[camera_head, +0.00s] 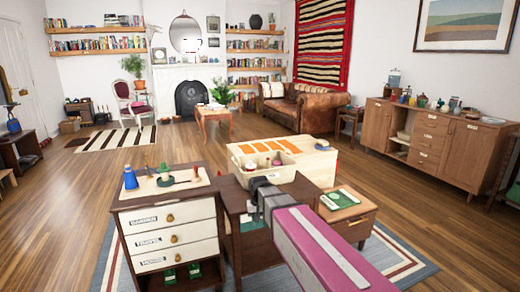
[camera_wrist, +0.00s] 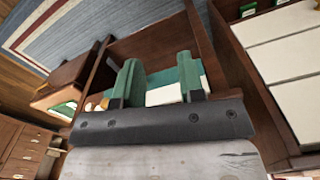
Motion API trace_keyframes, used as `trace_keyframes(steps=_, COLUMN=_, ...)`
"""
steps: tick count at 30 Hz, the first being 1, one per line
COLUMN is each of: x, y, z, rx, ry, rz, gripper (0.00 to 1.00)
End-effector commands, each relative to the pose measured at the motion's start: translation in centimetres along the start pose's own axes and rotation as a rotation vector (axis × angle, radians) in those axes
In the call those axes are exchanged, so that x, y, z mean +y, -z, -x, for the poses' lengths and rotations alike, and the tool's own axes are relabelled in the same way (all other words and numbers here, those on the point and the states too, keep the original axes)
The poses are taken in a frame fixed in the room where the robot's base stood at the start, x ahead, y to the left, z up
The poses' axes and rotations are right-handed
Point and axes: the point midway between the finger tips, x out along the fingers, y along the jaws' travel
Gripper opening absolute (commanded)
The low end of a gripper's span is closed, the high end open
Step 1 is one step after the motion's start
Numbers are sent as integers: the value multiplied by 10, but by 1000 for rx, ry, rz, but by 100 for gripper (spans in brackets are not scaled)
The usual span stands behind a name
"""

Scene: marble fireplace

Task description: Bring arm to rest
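My arm (camera_head: 320,245), with a magenta cover and a grey wrist, reaches forward from the lower right in the head view. My gripper (camera_wrist: 158,75) points at a dark brown wooden desk (camera_head: 233,190) with an open lower shelf space. In the wrist view its two green-padded fingers stand apart. A green and white item (camera_wrist: 165,92) shows between and behind them; whether it touches either finger is unclear. In the head view the fingertips are hidden behind the wrist, and a green and white box (camera_head: 250,226) lies in the desk's open space.
A white labelled drawer unit (camera_head: 165,238) stands left of the desk, with a blue bottle (camera_head: 130,178) on top. A low brown cabinet (camera_head: 345,212) bearing a green book (camera_head: 340,198) stands right. Open wooden floor lies left.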

Motion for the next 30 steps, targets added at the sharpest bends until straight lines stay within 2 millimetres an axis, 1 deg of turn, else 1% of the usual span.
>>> trace_keyframes(steps=1, x=27, y=-21, z=-11, rx=-4, ry=-1, rz=-19, gripper=36)
trace_keyframes(steps=3, x=57, y=-40, z=-24, rx=-4, ry=-1, rz=-35, gripper=36)
trace_keyframes(steps=5, x=81, y=-57, z=-34, rx=-3, ry=-1, rz=-48, gripper=36)
trace_keyframes(steps=6, x=96, y=-69, z=-40, rx=-3, ry=-1, rz=-58, gripper=36)
trace_keyframes(steps=9, x=129, y=-97, z=-54, rx=-2, ry=-1, rz=-79, gripper=36)
trace_keyframes(steps=12, x=154, y=-121, z=-64, rx=-1, ry=-1, rz=-96, gripper=36)
trace_keyframes(steps=15, x=170, y=-137, z=-70, rx=0, ry=-1, rz=-107, gripper=36)
trace_keyframes(steps=18, x=178, y=-145, z=-74, rx=1, ry=-1, rz=-112, gripper=36)
trace_keyframes(steps=30, x=180, y=-147, z=-74, rx=2, ry=-1, rz=-113, gripper=36)
